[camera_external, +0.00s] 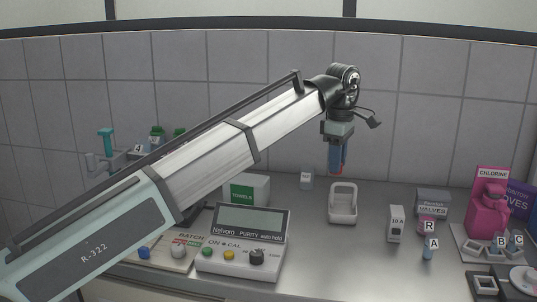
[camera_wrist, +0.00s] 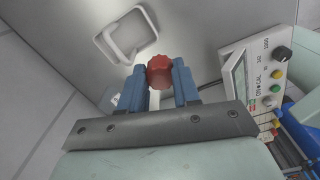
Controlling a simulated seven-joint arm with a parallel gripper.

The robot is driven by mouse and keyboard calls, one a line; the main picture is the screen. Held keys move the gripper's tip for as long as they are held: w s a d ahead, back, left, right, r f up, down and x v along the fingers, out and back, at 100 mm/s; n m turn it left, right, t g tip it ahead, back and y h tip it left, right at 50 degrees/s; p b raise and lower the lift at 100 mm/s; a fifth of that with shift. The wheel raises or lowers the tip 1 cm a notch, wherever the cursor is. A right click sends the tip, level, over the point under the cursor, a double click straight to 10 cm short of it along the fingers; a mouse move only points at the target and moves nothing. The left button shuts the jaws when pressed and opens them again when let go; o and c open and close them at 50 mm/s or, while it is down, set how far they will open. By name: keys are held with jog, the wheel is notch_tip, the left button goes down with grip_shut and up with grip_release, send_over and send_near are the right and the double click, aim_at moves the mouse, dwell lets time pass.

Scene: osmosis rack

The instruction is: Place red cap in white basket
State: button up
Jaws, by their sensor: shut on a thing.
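The red cap (camera_wrist: 160,72) is a small ribbed round piece between the blue fingertips of my gripper (camera_wrist: 159,88) in the wrist view. My gripper is shut on it. In the external view my gripper (camera_external: 337,158) points down above the counter, with a bit of red showing between its blue fingers. The white basket (camera_external: 343,204) is a small open container with a raised handle, standing on the counter below and slightly right of my gripper. It also shows in the wrist view (camera_wrist: 145,52), beyond the cap and up to the left. The cap is held above the counter, apart from the basket.
A Nelvoro purity meter (camera_external: 240,241) stands at the left front, with a green-and-white box (camera_external: 247,189) behind it. A small white box (camera_external: 396,224), a valves box (camera_external: 433,202) and a pink chlorine unit (camera_external: 487,212) stand at the right. Counter around the basket is clear.

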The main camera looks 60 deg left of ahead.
jog(key=w+a+r, duration=0.3)
jog(key=w+r, duration=0.2)
jog(key=w, duration=0.2)
jog(key=shift+s+f, duration=0.15)
jog(key=shift+f, duration=5.1)
jog(key=shift+f, duration=0.15)
jog(key=o, duration=1)
notch_tip(320, 180, up, 12)
jog(key=shift+r, duration=0.15)
jog(key=shift+o, duration=0.2)
